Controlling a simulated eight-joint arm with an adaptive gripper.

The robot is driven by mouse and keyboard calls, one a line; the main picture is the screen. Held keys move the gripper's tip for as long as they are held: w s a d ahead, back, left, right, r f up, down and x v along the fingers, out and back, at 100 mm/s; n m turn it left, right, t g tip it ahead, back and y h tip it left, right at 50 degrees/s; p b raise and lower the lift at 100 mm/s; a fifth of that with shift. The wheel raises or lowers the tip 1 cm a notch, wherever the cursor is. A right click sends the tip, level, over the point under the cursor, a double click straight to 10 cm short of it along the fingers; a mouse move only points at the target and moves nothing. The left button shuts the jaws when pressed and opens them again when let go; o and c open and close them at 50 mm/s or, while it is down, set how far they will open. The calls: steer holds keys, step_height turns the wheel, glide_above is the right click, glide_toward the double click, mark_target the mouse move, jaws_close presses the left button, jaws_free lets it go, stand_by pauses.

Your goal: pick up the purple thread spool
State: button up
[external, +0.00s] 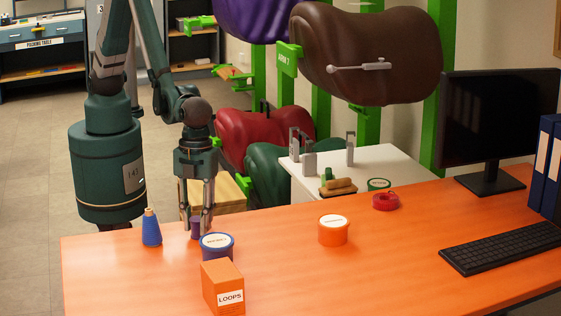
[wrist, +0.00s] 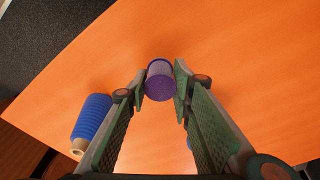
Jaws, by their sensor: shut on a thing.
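The purple thread spool (wrist: 160,82) stands between the fingertips of my gripper (wrist: 158,92) in the wrist view, with a finger against each side. In the external view the purple spool (external: 196,228) shows between the fingers of my gripper (external: 203,222), near the left end of the orange desk. The fingers are shut on it. I cannot tell whether its base touches the desk.
A blue thread cone (external: 151,228) stands just left of the spool, also in the wrist view (wrist: 91,122). A blue round tub (external: 217,248) and an orange LOOPS box (external: 222,287) are close in front. An orange tub (external: 333,231) stands farther right.

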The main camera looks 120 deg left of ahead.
mark_target(197, 219)
steer(key=shift+r+p, duration=0.95)
steer(key=shift+r, duration=4)
